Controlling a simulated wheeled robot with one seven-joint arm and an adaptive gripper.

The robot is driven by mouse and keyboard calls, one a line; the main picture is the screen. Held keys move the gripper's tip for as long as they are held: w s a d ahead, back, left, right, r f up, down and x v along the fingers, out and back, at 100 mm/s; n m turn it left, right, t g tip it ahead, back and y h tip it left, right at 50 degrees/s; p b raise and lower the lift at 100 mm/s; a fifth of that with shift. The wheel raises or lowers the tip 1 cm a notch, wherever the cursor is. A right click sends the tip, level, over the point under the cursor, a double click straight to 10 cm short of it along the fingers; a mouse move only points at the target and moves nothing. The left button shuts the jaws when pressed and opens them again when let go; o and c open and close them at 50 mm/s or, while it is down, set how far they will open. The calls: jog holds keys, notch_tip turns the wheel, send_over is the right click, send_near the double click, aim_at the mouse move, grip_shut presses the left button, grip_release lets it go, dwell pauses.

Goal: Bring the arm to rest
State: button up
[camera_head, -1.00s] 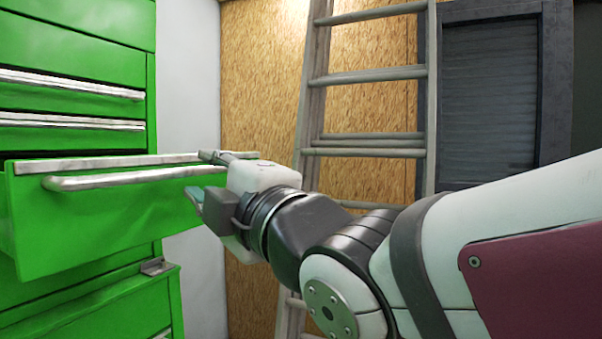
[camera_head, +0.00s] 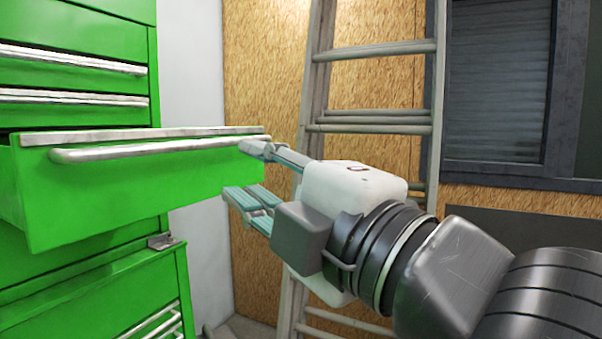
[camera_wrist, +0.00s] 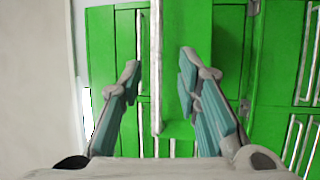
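My gripper (camera_head: 243,172) is open and empty in the head view, to the right of the green cabinet's pulled-out drawer. Its two fingers also show spread apart in the wrist view (camera_wrist: 160,80). The open drawer (camera_head: 100,195) has a long metal handle (camera_head: 160,149) along its front. In the wrist view the drawer's handle (camera_wrist: 156,70) runs between the two fingers, farther off, with gaps on both sides. I cannot tell exactly how far the fingertips are from the drawer's end. My arm reaches in from the lower right.
The green cabinet (camera_head: 75,20) fills the left, with further closed drawers above and below. A wooden ladder (camera_head: 375,50) leans against the chipboard wall (camera_head: 262,60) behind my gripper. A dark shuttered panel (camera_head: 495,85) stands at the right.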

jog(key=w+d+f+m+g+h, duration=0.2)
jog(key=w+d+f+m+h, duration=0.2)
jog(key=d+f+m+h, duration=1)
jog(key=s+d+f+m+g, duration=0.8)
jog(key=s+d+f+m, duration=0.2)
jog(key=s+d+m, duration=0.2)
jog(key=shift+s+f, duration=0.25)
jog(key=shift+f, duration=0.05)
